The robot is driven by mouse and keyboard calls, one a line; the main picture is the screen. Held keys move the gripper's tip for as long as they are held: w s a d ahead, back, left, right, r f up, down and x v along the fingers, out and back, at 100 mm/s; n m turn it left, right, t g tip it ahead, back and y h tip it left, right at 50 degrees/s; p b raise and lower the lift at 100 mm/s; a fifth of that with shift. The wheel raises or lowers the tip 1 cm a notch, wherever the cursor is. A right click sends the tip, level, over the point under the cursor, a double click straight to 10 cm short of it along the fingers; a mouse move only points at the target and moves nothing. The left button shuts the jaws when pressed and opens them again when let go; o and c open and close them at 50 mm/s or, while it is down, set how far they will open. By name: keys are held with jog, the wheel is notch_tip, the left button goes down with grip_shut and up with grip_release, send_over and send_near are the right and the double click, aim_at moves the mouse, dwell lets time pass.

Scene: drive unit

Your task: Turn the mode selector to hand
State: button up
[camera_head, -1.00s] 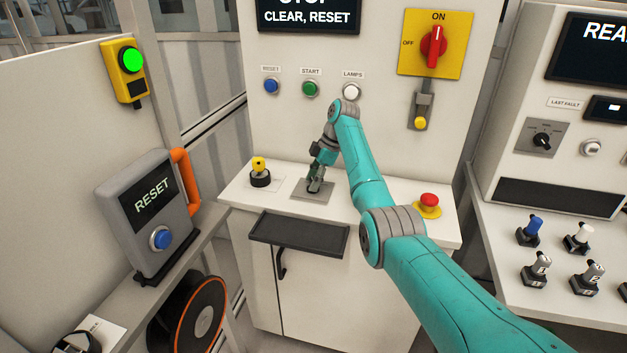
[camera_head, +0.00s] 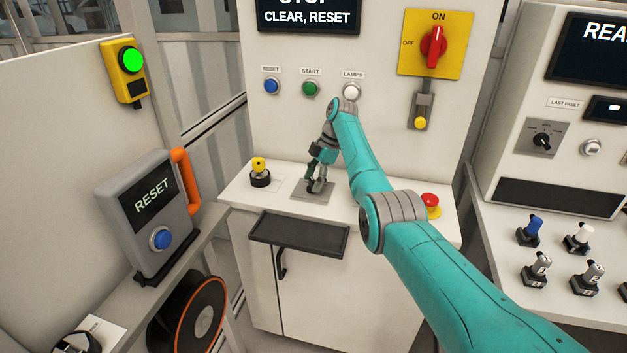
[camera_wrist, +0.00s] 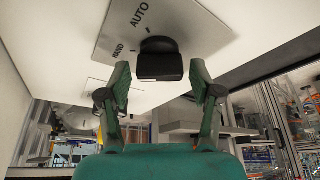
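The mode selector is a black knob (camera_wrist: 160,62) on a light plate in the wrist view. The plate (camera_wrist: 205,35) carries the words AUTO and HAND, with HAND at the lower left of AUTO. I cannot tell which mark the knob points at. My gripper (camera_wrist: 160,82) is open, with one finger on each side of the knob and a visible gap to each. In the head view my gripper (camera_head: 314,187) points down over the grey selector plate (camera_head: 323,198) on the console, and it hides the knob.
A yellow-topped key switch (camera_head: 259,170) stands left of the plate. A dark tray (camera_head: 297,235) juts from the console front. Push buttons and a red rotary switch (camera_head: 433,46) are on the panel behind.

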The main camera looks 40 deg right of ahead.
jog(key=shift+r, duration=0.1)
jog(key=v, duration=1.1)
jog(key=shift+d+r, duration=0.25)
jog(key=shift+r, duration=0.1)
jog(key=shift+s, duration=0.1)
